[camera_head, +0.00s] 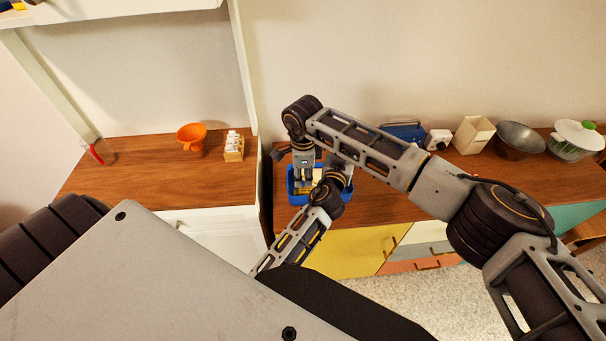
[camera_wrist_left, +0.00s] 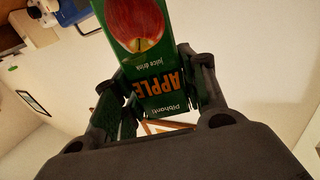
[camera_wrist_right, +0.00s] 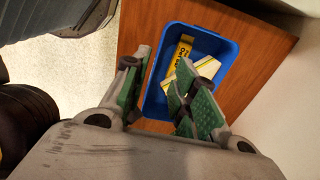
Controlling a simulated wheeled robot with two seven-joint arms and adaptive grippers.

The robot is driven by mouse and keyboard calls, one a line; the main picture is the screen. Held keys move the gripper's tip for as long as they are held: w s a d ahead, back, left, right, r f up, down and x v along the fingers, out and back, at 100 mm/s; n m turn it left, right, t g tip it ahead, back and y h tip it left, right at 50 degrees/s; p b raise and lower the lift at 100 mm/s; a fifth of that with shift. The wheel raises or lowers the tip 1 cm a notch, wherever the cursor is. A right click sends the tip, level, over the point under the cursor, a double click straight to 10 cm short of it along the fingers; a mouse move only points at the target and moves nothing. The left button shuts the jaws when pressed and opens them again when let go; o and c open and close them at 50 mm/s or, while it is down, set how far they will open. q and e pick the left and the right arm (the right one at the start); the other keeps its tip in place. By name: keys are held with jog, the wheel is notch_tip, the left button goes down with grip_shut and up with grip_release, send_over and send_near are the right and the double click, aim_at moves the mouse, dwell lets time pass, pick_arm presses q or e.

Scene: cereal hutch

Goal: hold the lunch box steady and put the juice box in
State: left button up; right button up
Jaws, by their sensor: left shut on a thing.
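The lunch box (camera_head: 291,190) is an open blue box on the wooden counter, partly hidden by my arms in the head view. The right wrist view shows its blue rim (camera_wrist_right: 236,58). My right gripper (camera_head: 303,178) points down at the box. In the right wrist view its fingers (camera_wrist_right: 160,75) are apart, one near the box's left wall and one over its inside; I cannot tell whether they touch it. The green juice box (camera_wrist_left: 160,78), with a red apple picture, is shut in my left gripper (camera_wrist_left: 150,85). Its place in the head view is hidden by the arms.
Inside the lunch box lie a yellow packet (camera_wrist_right: 180,58) and a white-and-yellow item (camera_wrist_right: 208,66). Right along the counter stand a blue case (camera_head: 404,130), a cream container (camera_head: 473,134) and a metal bowl (camera_head: 520,140).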

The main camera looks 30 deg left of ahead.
aim_at(294, 200)
jog(key=shift+f, duration=0.1)
jog(key=shift+w+a+f, duration=0.1)
jog(key=shift+w+f, duration=0.05)
jog(key=shift+f, duration=2.8)
jog(key=shift+w+a+f, duration=0.1)
jog(key=shift+w+f, duration=0.05)
jog(key=shift+f, duration=2.8)
grip_shut()
